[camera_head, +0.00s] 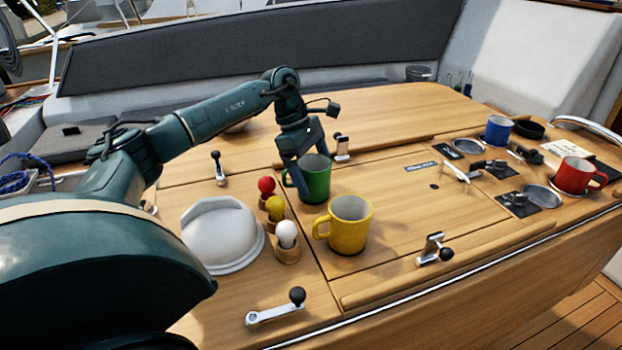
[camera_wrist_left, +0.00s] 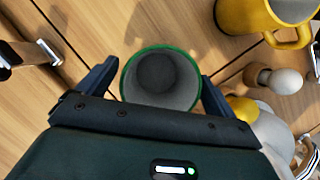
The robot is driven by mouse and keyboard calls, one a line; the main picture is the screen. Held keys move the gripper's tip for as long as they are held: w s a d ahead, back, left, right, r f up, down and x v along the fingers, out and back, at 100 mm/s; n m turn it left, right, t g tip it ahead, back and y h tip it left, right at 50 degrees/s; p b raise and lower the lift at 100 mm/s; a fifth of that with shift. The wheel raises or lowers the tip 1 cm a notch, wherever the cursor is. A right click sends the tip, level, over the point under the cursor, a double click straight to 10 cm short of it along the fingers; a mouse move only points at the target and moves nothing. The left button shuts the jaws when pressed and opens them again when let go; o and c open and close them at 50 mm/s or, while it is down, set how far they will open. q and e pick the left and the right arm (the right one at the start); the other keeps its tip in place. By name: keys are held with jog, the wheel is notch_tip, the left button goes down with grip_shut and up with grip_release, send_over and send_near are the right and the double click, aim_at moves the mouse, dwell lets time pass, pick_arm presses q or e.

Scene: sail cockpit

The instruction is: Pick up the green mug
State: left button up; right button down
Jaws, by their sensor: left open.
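The green mug (camera_head: 316,180) stands upright on the wooden cockpit table, just behind the yellow mug (camera_head: 350,222). My left gripper (camera_head: 305,190) is open and lowered over the green mug, with one finger on either side of it. In the left wrist view the green mug (camera_wrist_left: 161,80) shows its green rim and grey inside between my two fingertips (camera_wrist_left: 160,78). It looks empty. I cannot tell whether the fingers touch it. My right gripper is not in view.
Red, yellow and white balls on wooden cups, such as the white ball (camera_head: 287,233), stand left of the mugs beside a white dome (camera_head: 222,235). A blue mug (camera_head: 497,130) and a red mug (camera_head: 575,176) stand at the right. Metal cranks (camera_head: 435,249) stick up nearby.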

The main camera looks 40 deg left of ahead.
pick_arm(q)
jog(key=shift+d+f, duration=0.2)
jog(key=shift+f, duration=0.2)
jog(key=shift+c, duration=0.2)
jog(key=c, duration=1.1)
